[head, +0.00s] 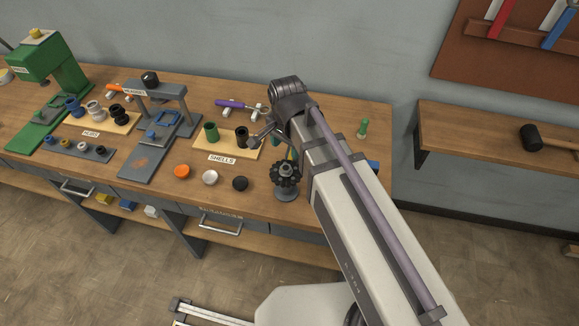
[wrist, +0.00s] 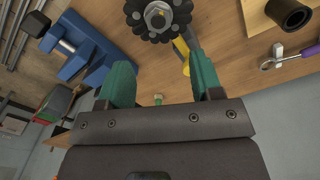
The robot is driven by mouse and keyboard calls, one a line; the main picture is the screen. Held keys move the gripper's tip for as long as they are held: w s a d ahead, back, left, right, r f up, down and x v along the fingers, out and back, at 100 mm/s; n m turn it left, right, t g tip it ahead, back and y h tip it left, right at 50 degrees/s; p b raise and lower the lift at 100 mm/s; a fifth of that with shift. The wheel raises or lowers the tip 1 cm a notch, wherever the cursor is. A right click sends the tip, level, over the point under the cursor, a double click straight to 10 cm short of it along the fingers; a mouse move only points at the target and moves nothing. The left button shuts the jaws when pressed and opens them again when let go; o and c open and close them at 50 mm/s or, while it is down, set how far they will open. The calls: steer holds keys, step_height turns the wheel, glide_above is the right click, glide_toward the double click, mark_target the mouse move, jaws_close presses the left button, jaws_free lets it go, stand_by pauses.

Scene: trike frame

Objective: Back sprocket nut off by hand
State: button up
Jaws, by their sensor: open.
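The dark toothed sprocket (head: 287,172) stands on a small grey post near the bench's front edge. In the wrist view the sprocket (wrist: 135,17) is at the top edge, partly cut off. A silver nut (wrist: 158,14) shows at its centre. My gripper (wrist: 160,66) has two green fingers spread apart with nothing held between them. The sprocket and nut lie just beyond the fingertips, apart from them. In the head view my arm hides most of the gripper.
A yellow part (wrist: 181,55) lies beside the right finger. A blue clamp-like tool (wrist: 78,45) is at left. A black shell (wrist: 289,14) and purple-handled tool (wrist: 292,58) are at right. Orange (head: 181,171), white (head: 210,177) and black (head: 240,183) caps sit left of the sprocket.

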mark_target(287, 166)
step_height(287, 166, down, 9)
steer(key=b, duration=0.7)
steer(key=shift+r, duration=0.3)
steer(key=c, duration=0.9)
